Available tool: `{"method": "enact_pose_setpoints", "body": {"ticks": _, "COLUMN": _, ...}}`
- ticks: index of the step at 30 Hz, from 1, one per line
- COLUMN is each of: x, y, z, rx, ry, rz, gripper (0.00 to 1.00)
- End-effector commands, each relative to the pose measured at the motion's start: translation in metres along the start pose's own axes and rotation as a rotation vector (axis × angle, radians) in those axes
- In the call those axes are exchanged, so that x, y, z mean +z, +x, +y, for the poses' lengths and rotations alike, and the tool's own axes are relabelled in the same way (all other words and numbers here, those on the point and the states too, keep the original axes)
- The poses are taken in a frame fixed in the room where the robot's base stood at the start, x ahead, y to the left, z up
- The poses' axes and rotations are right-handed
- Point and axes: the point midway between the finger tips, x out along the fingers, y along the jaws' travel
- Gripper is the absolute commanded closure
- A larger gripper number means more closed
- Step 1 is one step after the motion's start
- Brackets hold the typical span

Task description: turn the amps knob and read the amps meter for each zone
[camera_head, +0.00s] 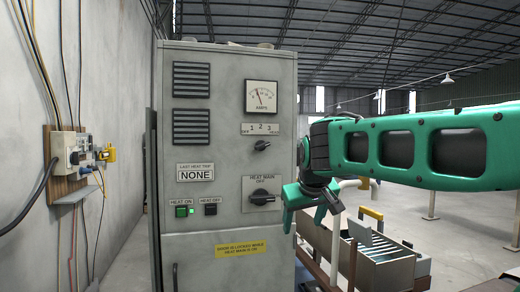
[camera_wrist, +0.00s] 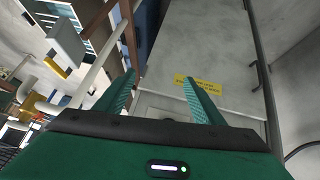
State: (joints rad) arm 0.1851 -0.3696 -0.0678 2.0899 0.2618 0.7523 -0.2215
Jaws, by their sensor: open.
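A grey control cabinet (camera_head: 225,225) stands left of centre in the head view. The amps meter (camera_head: 261,97), a white square dial, sits at its upper right; its needle leans left of centre, too small to read exactly. Below it is a plate marked 1 2 3 (camera_head: 262,129) with a black knob (camera_head: 259,146) under it; the knob's setting is hard to tell. My gripper (camera_head: 304,225) hangs at the cabinet's right edge, below and right of the knob, apart from it. In the wrist view my gripper (camera_wrist: 160,82) is open with nothing between its fingers.
The heat main switch (camera_head: 262,196) is lower on the panel, with a lit green heat on button (camera_head: 182,211) and a black heat off button (camera_head: 210,209). A yellow label (camera_head: 240,249) also shows in the wrist view (camera_wrist: 197,85). A metal bin (camera_head: 385,265) stands right.

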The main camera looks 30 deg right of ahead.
Motion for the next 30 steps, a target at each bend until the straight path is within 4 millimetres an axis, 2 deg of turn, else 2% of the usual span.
{"method": "enact_pose_setpoints", "body": {"ticks": 1, "x": -0.049, "y": -0.015, "z": -0.005, "rx": 0.012, "ry": -0.036, "rz": 0.097, "gripper": 0.38}}
{"method": "enact_pose_setpoints", "body": {"ticks": 3, "x": -0.107, "y": -0.040, "z": -0.012, "rx": 0.029, "ry": -0.084, "rz": 0.224, "gripper": 0.38}}
{"method": "enact_pose_setpoints", "body": {"ticks": 6, "x": -0.172, "y": -0.074, "z": -0.021, "rx": 0.052, "ry": -0.132, "rz": 0.371, "gripper": 0.38}}
{"method": "enact_pose_setpoints", "body": {"ticks": 9, "x": -0.214, "y": -0.101, "z": -0.029, "rx": 0.068, "ry": -0.163, "rz": 0.473, "gripper": 0.38}}
{"method": "enact_pose_setpoints", "body": {"ticks": 12, "x": -0.236, "y": -0.117, "z": -0.033, "rx": 0.079, "ry": -0.179, "rz": 0.529, "gripper": 0.38}}
{"method": "enact_pose_setpoints", "body": {"ticks": 16, "x": -0.247, "y": -0.119, "z": -0.035, "rx": 0.083, "ry": -0.185, "rz": 0.550, "gripper": 0.38}}
{"method": "enact_pose_setpoints", "body": {"ticks": 30, "x": -0.285, "y": -0.054, "z": -0.033, "rx": 0.083, "ry": -0.185, "rz": 0.547, "gripper": 0.38}}
